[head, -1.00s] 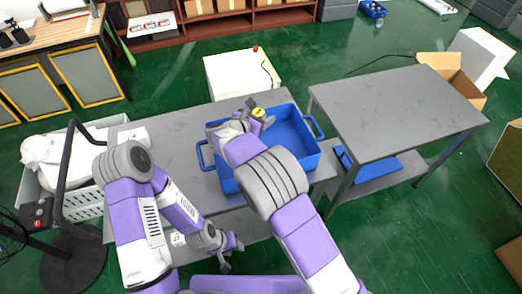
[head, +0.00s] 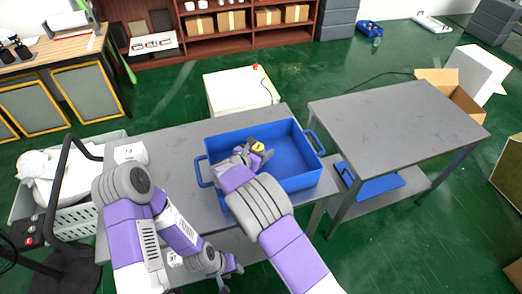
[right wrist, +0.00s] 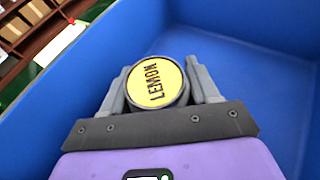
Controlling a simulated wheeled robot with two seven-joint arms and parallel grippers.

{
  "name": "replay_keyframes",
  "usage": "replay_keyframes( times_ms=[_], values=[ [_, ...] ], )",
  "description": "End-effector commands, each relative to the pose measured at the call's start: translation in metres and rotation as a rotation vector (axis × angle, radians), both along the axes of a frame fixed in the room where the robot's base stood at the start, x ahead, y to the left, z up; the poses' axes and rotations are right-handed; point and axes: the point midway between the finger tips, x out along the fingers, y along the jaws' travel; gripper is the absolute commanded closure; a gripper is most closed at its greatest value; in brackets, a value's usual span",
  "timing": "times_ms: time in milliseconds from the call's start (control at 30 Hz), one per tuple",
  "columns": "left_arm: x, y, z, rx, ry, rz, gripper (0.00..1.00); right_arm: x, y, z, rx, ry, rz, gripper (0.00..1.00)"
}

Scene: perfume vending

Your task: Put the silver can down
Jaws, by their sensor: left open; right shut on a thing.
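The silver can (right wrist: 157,83) has a yellow top printed "LEMON" and a grey rim. In the head view, its yellow top (head: 258,147) shows inside the blue crate (head: 305,182), at the left part of it. My right gripper (head: 256,154) is shut on the can, with one finger on each side in the right wrist view (right wrist: 160,85). The can's lower part is hidden, so I cannot tell whether it touches the crate floor. My left gripper (head: 226,272) is open and empty, low at the front edge of the grey table (head: 180,160).
The crate stands on the grey table, and its right part is empty. A second grey table (head: 400,120) to the right is bare. A small white box (head: 130,153) sits at the table's left end. A white basket (head: 60,205) stands beside it.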

Motion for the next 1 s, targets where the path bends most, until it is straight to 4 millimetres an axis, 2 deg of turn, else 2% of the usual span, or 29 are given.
replay_keyframes(
  times_ms=[67,100,267,633,1000],
  values=[
    [0.000,0.000,-0.002,0.000,0.000,0.000,0.57,0.000,0.000,-0.003,-0.001,-0.001,0.000,0.76],
    [0.000,0.000,-0.003,0.000,0.000,0.000,0.57,0.000,0.000,-0.004,-0.001,0.001,0.000,0.38],
    [0.000,0.000,-0.002,0.000,0.000,0.000,0.57,0.000,0.000,-0.003,0.001,0.001,0.000,0.15],
    [0.000,0.000,0.002,0.000,0.000,0.000,0.57,-0.001,0.001,0.003,0.001,0.001,0.001,0.15],
    [0.000,0.000,0.015,0.000,0.000,0.000,0.57,-0.046,0.034,0.026,0.000,0.001,0.001,0.15]
  ],
)
